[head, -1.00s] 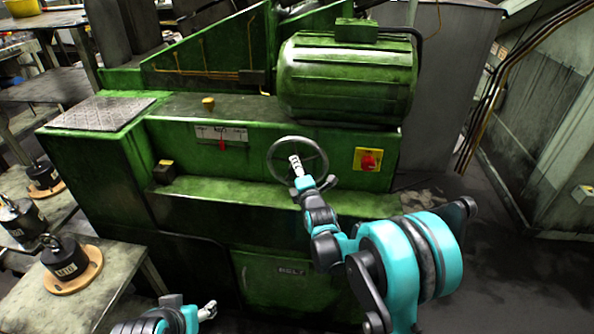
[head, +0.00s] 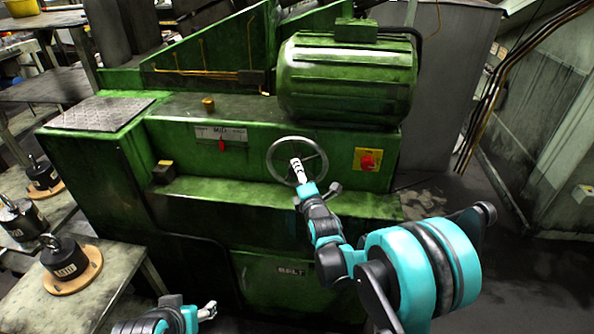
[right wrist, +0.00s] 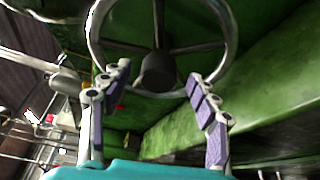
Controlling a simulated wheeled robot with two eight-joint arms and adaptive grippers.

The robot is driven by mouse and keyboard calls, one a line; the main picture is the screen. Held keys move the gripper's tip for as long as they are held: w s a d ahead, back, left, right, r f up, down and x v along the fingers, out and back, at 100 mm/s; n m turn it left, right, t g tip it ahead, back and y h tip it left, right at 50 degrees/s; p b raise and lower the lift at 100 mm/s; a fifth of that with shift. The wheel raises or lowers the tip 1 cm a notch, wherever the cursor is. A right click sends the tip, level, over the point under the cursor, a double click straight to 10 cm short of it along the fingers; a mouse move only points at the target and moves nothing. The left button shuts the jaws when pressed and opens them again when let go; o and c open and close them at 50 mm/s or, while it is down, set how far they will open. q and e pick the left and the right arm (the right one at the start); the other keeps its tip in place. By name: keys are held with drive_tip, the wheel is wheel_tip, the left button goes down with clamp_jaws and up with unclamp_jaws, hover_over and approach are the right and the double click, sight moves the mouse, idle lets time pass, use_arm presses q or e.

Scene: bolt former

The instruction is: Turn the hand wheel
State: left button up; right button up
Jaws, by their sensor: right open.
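The hand wheel (head: 297,138) is a round metal wheel on the front of the green machine. In the right wrist view its dark hub (right wrist: 157,72) and spokes show close up. My right gripper (head: 295,162) is at the wheel in the head view, covering part of its lower middle. In the right wrist view the right gripper (right wrist: 155,78) is open, its two purple-padded fingers apart on either side of the hub. I see nothing held between them; whether they touch the wheel I cannot tell. My left gripper (head: 208,311) is low at the bottom edge, away from the wheel; its opening is unclear.
A red switch on a yellow plate (head: 367,160) is right of the wheel. A white scale with a red pointer (head: 221,145) is left of it. A green ledge (head: 230,192) juts out below. Black weights (head: 66,262) stand on tables at left.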

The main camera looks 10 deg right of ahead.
drive_tip(key=s, duration=0.8)
drive_tip(key=shift+s+d+r, duration=0.15)
drive_tip(key=shift+d+r, duration=0.2)
drive_tip(key=shift+d, duration=0.1)
drive_tip(key=s+d+f+m+g, duration=0.1)
drive_tip(key=s+d+m+g, duration=0.1)
drive_tip(key=s+m, duration=0.5)
drive_tip(key=s+d+f+m+g+h, duration=0.1)
drive_tip(key=s+d+f+m+g, duration=0.1)
drive_tip(key=s+m+g, duration=0.2)
drive_tip(key=s+d+f+m+g, duration=0.1)
drive_tip(key=s+m+g, duration=0.3)
drive_tip(key=s+m, duration=0.6)
drive_tip(key=s+d, duration=0.1)
drive_tip(key=s, duration=0.7)
drive_tip(key=shift+f+m+h, duration=0.4)
